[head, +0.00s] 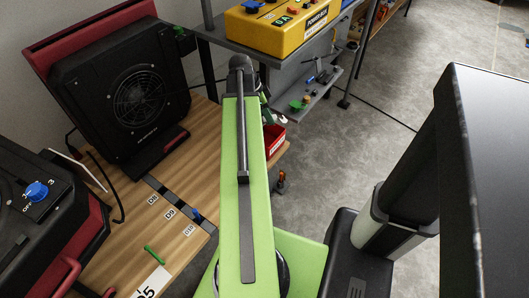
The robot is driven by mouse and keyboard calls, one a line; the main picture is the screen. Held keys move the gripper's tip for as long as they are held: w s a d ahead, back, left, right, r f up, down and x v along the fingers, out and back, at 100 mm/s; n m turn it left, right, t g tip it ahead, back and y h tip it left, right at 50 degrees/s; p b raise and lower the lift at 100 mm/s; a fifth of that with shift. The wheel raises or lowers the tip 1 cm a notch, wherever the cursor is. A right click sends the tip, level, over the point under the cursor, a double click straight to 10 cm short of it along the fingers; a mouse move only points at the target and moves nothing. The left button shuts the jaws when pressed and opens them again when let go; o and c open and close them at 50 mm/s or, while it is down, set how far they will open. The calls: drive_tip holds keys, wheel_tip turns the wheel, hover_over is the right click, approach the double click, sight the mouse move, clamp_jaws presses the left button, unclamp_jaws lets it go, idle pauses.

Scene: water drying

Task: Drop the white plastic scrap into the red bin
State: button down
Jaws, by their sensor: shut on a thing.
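My gripper (266,112) is at the far end of my green arm, mostly hidden behind it. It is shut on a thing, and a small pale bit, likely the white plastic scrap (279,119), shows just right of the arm. The jaws' grip on it is not clearly visible. The red bin (274,142) is close by, at the right edge of the wooden table, just below the gripper in the picture. The arm hides the bin's left part. I cannot tell the height of the gripper above the bin.
The wooden table (186,162) holds a large black fan unit (135,100) at the back and another black and red unit (45,215) at the left. A grey shelf (318,92) with a yellow power box (290,22) stands behind. Grey floor (330,165) is open at the right.

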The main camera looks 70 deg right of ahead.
drive_tip(key=shift+w+f, duration=0.1)
drive_tip(key=shift+f, duration=0.1)
drive_tip(key=shift+f, duration=0.1)
wheel_tip(320, 180, down, 6)
drive_tip(key=b, duration=0.5)
drive_tip(key=shift+b, duration=0.4)
drive_tip(key=c, duration=0.9)
unclamp_jaws()
drive_tip(key=shift+o, duration=0.2)
